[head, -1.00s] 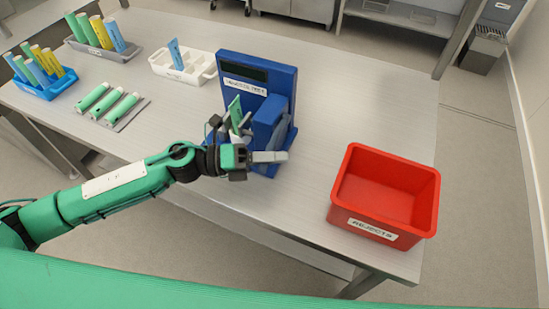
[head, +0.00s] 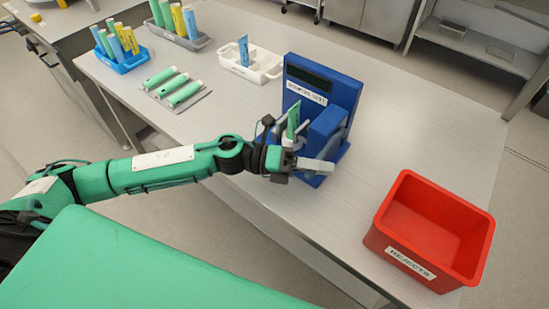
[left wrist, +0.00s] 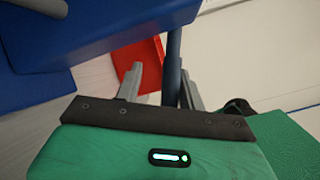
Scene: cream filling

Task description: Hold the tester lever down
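The blue tester (head: 350,93) stands upright on the table, with a dark display and a white label on its back panel. A green tube (head: 293,121) stands upright in its front part. My left gripper (head: 318,166) is low at the tester's front. In the left wrist view, the two grey fingers of my left gripper (left wrist: 158,88) are apart. A dark blue bar, apparently the tester lever (left wrist: 173,62), runs between them, closer to the right finger. Whether a finger touches it I cannot tell. My right gripper is not in view.
A red rejects bin (head: 386,232) stands to the right. Behind are a white divided tray (head: 268,72), a grey mat (head: 200,98) with green tubes, and blue (head: 122,66) and grey (head: 200,42) racks of tubes.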

